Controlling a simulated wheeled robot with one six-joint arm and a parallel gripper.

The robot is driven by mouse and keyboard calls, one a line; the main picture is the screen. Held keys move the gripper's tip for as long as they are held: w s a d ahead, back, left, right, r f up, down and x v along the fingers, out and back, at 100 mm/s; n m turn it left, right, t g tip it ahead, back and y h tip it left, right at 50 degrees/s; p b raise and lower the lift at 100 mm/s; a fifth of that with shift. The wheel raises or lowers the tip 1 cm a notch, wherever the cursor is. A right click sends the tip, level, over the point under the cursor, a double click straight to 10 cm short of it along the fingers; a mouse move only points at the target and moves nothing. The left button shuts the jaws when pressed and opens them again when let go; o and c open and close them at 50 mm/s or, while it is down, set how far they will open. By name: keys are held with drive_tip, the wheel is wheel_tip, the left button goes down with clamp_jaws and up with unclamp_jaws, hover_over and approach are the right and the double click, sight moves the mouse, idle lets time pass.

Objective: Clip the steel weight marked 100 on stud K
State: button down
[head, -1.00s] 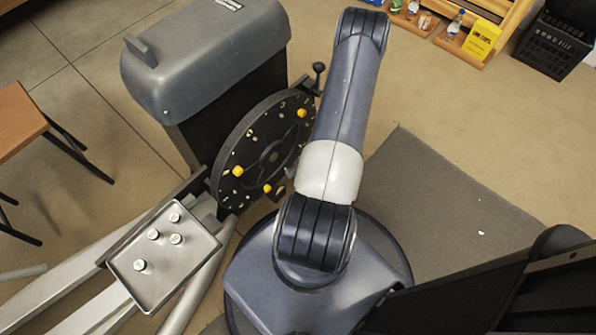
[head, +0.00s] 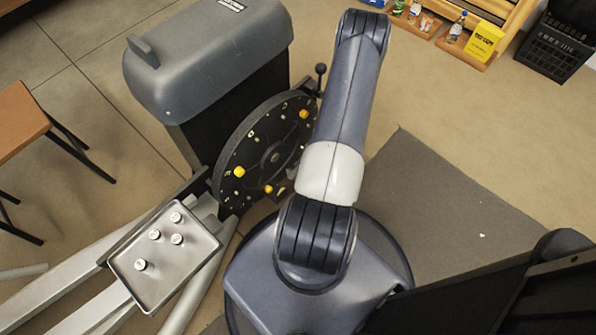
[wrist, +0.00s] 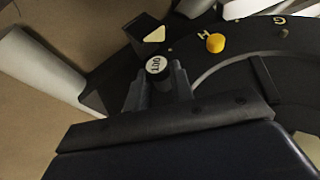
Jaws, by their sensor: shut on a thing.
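My gripper (wrist: 158,80) is shut on a round steel weight (wrist: 156,65), whose pale face bears a marking that reads as 100, upside down. It is held close to the dark wheel (wrist: 218,84); I cannot tell whether they touch. In the wrist view, letters H and G show on the wheel, with a yellow knob (wrist: 215,43) by the H and a small stud (wrist: 284,33) by the G. I cannot make out stud K. In the head view, the wheel (head: 232,196) stands upright left of my arm, which hides its right edge and most of my gripper.
A metal tray (head: 158,284) with several pale round weights (head: 141,265) lies at lower left. A grey machine housing (head: 205,65) rises behind the wheel. A wooden stool (head: 18,120) is at far left. A wooden shelf (head: 510,12) and black crate (head: 550,50) stand at upper right.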

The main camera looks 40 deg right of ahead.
drive_tip(key=shift+w, duration=0.4)
idle(0.3)
drive_tip(key=c, duration=1.1)
unclamp_jaws()
drive_tip(key=shift+c, duration=0.2)
drive_tip(key=p+v, duration=0.3)
drive_tip(key=v, duration=0.7)
drive_tip(key=shift+d+r+p, duration=0.15)
drive_tip(key=shift+r+p, duration=0.2)
drive_tip(key=shift+p, duration=0.05)
drive_tip(key=shift+s, duration=0.15)
